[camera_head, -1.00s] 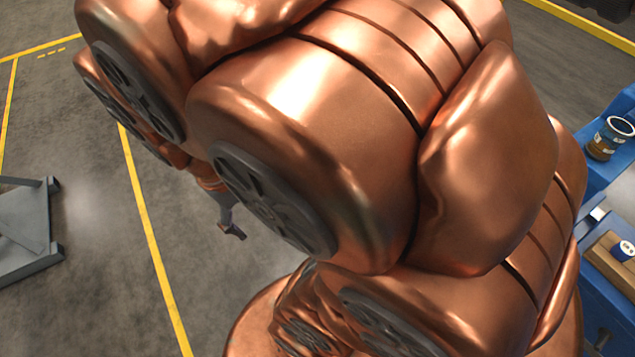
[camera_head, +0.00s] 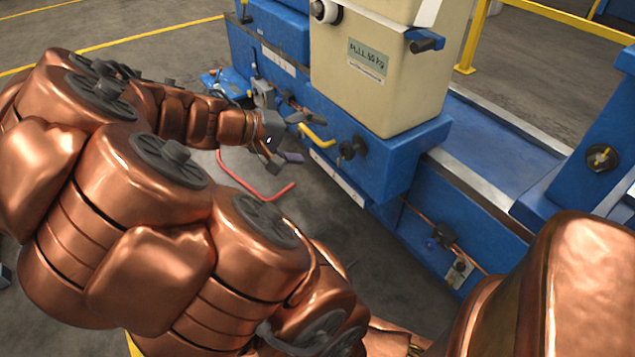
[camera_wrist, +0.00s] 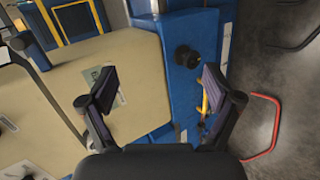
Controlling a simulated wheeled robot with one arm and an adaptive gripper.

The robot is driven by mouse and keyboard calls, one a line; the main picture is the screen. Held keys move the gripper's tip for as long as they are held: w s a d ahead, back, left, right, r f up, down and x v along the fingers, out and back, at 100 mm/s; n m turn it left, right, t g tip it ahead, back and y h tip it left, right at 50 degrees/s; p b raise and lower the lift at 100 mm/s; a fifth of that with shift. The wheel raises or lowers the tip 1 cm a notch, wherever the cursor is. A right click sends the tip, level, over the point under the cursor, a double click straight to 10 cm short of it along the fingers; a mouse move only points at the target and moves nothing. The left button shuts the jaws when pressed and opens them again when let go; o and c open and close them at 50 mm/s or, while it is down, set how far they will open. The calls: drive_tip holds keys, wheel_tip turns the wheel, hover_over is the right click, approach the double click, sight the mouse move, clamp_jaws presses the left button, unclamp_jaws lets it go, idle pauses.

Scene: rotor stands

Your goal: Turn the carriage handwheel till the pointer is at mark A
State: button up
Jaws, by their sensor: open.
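A blue machine carriage (camera_head: 300,115) with a cream housing (camera_head: 385,75) stands right of my gripper (camera_head: 292,138) in the head view. A dark round knob (camera_head: 352,148) sits low on its front; it also shows in the wrist view (camera_wrist: 186,56). I cannot tell whether this knob is the carriage handwheel. A yellow bent lever (camera_head: 318,138) is left of the knob. My gripper is open and empty, its two fingers spread in the wrist view (camera_wrist: 160,88). The fingers appear apart from the machine. I cannot make out the pointer or mark A.
A red bent bar (camera_head: 255,188) is on or just above the floor below my gripper. A blue bed with pale rails (camera_head: 480,195) runs right of the carriage. A round dark fitting (camera_head: 602,158) is on a blue block at right. Yellow rails (camera_head: 560,18) stand behind.

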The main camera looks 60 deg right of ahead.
drive_tip(key=w+d+f+g+h+b, duration=0.2)
drive_tip(key=d+f+h+b, duration=0.1)
drive_tip(key=d+f+b, duration=0.65)
drive_tip(key=n+h+b, duration=0.2)
drive_tip(key=h+b, duration=0.1)
drive_tip(key=b, duration=0.8)
approach(340, 148)
drive_tip(key=s, duration=0.2)
drive_tip(key=shift+x, duration=4.2)
drive_tip(key=shift+s+a+f, duration=0.1)
drive_tip(key=c, duration=1.3)
drive_tip(key=shift+c, duration=0.2)
drive_tip(key=shift+w+n+p, duration=0.35)
drive_tip(key=shift+n+p, duration=0.75)
drive_tip(key=shift+p, duration=1)
drive_tip(key=shift+w+d+n+p, duration=0.2)
drive_tip(key=shift+n+p, duration=0.55)
drive_tip(key=shift+p, duration=0.5)
drive_tip(key=shift+w+d+n+p, duration=0.2)
drive_tip(key=shift+n+p, duration=0.5)
drive_tip(key=shift+p, duration=0.55)
drive_tip(key=shift+w+d+n+p, duration=0.1)
drive_tip(key=shift+w+n+p, duration=0.1)
drive_tip(key=shift+n+p, duration=0.8)
